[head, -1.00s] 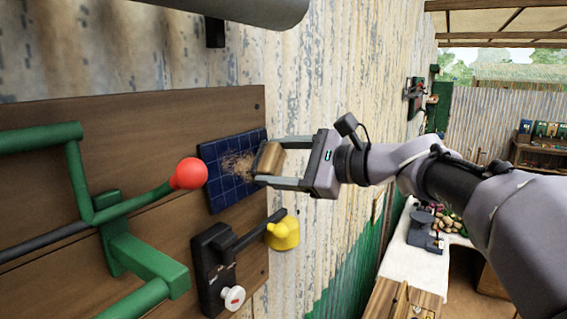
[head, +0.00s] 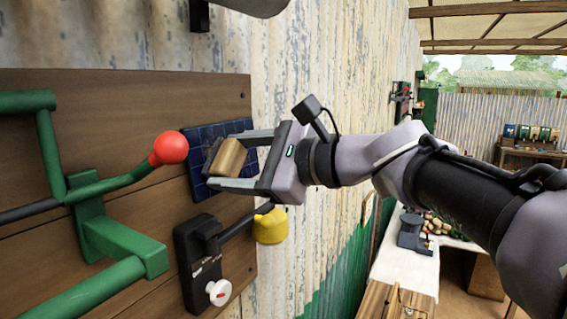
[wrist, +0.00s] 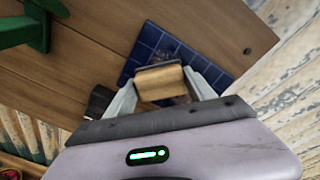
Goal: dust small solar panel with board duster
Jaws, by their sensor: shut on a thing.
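The small solar panel (head: 201,188) is a dark blue gridded plate on the brown board. It also shows in the wrist view (wrist: 147,45). My gripper (head: 222,162) is shut on the board duster (head: 229,157), a block with a tan wooden back, which also shows in the wrist view (wrist: 160,82). The duster is in front of the panel's middle; its far face is hidden, so I cannot tell whether it touches. A brownish patch (wrist: 184,100) shows beside the duster in the wrist view. Duster and fingers hide much of the panel.
Left of the panel, a green lever with a red ball (head: 169,147) juts out from the board. Below are a black switch box (head: 197,262) with a white knob and a yellow bell-shaped piece (head: 270,227). A table (head: 405,266) stands lower right.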

